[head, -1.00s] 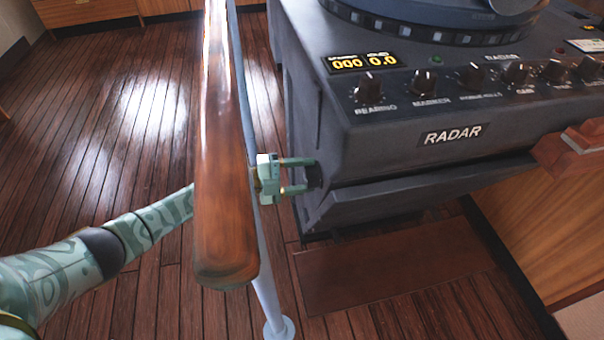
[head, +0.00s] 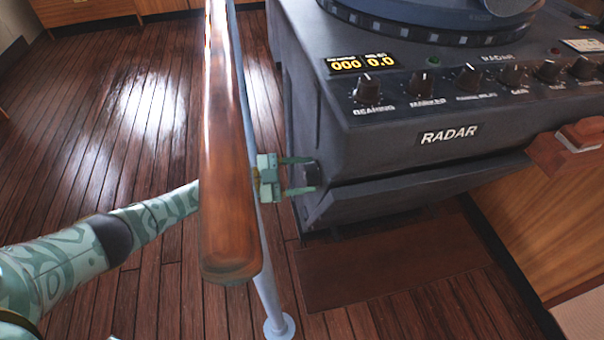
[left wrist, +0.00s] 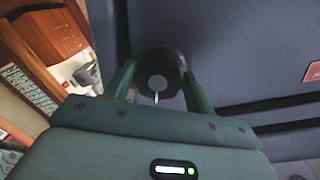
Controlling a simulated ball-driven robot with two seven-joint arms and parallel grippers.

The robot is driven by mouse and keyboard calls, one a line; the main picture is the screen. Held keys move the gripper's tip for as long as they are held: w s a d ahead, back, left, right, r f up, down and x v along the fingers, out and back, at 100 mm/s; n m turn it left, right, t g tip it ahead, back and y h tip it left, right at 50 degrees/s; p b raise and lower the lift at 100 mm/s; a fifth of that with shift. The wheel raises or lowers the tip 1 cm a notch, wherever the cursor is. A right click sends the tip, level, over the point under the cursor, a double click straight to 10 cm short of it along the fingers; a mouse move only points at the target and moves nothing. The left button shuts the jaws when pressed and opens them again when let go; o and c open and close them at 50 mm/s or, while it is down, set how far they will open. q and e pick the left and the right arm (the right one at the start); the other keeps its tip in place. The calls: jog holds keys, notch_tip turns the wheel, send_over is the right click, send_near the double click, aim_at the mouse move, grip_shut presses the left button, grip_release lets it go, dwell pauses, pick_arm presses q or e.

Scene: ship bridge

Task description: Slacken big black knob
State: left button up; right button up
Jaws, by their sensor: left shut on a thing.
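The big black knob (head: 312,174) sits on the left side of the dark radar console (head: 400,165). In the left wrist view the knob (left wrist: 160,66) is round and black, with a grey centre and a light pointer line that points down. My left gripper (head: 303,175) is shut on the knob, one finger on each side of it. In the left wrist view the two fingers of the left gripper (left wrist: 158,88) flank the knob. A wooden handrail hides part of my left wrist in the head view. My right gripper is not in view.
The wooden handrail (head: 228,150) on a pale post (head: 270,295) stands between my left forearm and the console. Small knobs (head: 367,88) line the console's front edge. A brown mat (head: 385,265) lies below it. Open plank floor (head: 120,130) spreads to the left.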

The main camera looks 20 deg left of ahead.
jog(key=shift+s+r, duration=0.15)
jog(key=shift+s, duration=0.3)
pick_arm(q)
jog(key=o, duration=1)
jog(key=shift+f, duration=0.1)
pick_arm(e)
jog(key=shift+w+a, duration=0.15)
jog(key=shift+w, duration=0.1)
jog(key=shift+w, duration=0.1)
